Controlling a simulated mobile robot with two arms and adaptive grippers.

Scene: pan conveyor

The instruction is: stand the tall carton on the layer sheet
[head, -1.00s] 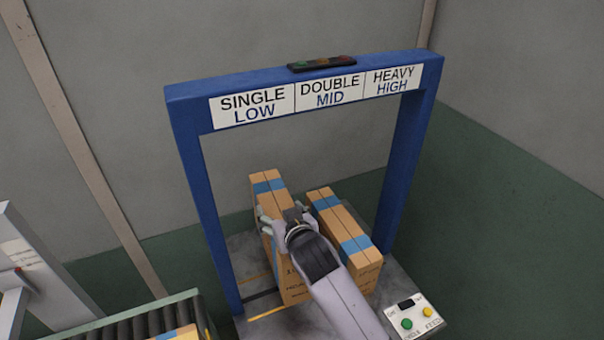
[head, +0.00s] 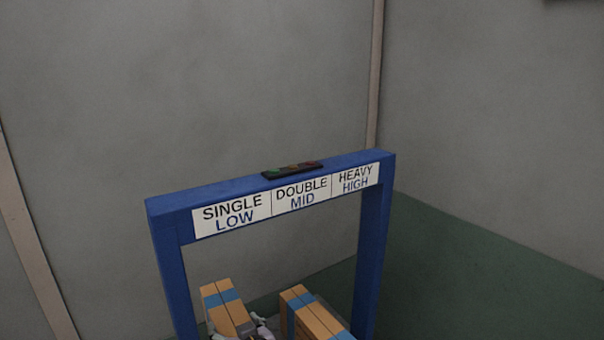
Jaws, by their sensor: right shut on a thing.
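Two cardboard cartons with blue tape show at the bottom of the head view, cut off by the lower edge. The left carton (head: 224,300) stands apart from the right carton (head: 312,316), with a gap between them. My right gripper (head: 240,331) is at the left carton's near end, one pale finger on each side, shut on it. Most of that gripper is below the picture. My left gripper is not in view. The layer sheet is not in view, and the cartons' bases are hidden.
A blue gate frame (head: 270,190) labelled SINGLE LOW, DOUBLE MID and HEAVY HIGH stands over the cartons' area, its posts to either side. A small dark light bar (head: 291,170) sits on its top beam. Grey walls stand behind.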

